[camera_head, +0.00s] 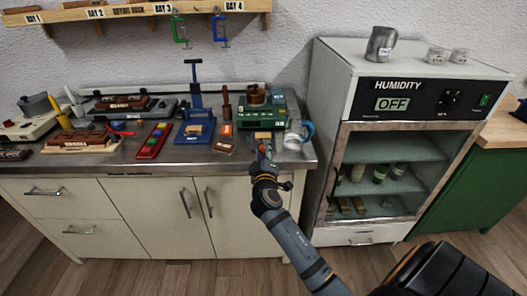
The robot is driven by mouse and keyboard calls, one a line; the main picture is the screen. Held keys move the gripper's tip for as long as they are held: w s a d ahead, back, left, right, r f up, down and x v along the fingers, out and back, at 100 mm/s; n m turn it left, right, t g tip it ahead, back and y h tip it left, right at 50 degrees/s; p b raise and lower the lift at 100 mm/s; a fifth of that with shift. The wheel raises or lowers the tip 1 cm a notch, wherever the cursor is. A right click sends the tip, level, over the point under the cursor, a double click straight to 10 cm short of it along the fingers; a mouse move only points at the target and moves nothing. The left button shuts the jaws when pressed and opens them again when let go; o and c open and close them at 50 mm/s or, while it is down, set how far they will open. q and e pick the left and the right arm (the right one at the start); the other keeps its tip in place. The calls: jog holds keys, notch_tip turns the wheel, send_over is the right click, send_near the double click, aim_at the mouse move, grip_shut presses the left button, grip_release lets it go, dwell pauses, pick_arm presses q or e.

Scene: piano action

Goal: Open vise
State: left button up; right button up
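A blue clamping device (196,127) with a tall post and a T-shaped top (194,75) stands on the metal counter; it looks like the vise, but its jaws are too small to tell open from shut. My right gripper (264,150) is at the counter's front edge, to the right of the blue device and in front of a green machine (252,113). Its fingers are small and partly hidden by my own arm, so I cannot tell whether they are open or shut. My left gripper is not in view.
A red tray (153,142) with coloured pieces lies left of the blue device. A small brown block (224,147) lies near the front edge. A blue-handled cup (295,138) stands right of my gripper. A humidity cabinet (347,85) stands to the right.

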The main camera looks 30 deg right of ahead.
jog(key=shift+o, duration=1.3)
